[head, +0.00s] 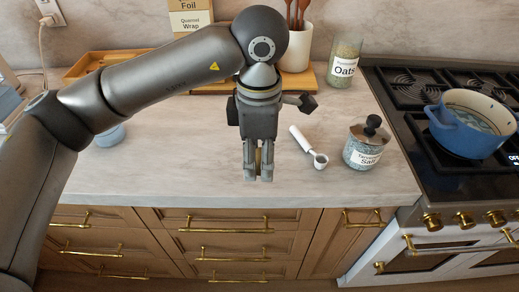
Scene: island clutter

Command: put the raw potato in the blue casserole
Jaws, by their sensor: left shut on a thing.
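My left gripper (258,176) points down over the front of the counter, left of the white scoop. It is shut on a small tan-yellow thing (258,158), which looks like the raw potato; the fingers hide most of it. I cannot tell whether it touches the counter. The blue casserole (460,138) stands open on the stove at the right, well apart from the gripper. Its inside shows partly. My right gripper is not in view.
A glass salt jar (362,156) with a knobbed lid and a white scoop (309,147) stand between gripper and stove (405,118). An oats jar (344,62) and a white utensil crock (296,48) are behind. The counter's front left is mostly clear.

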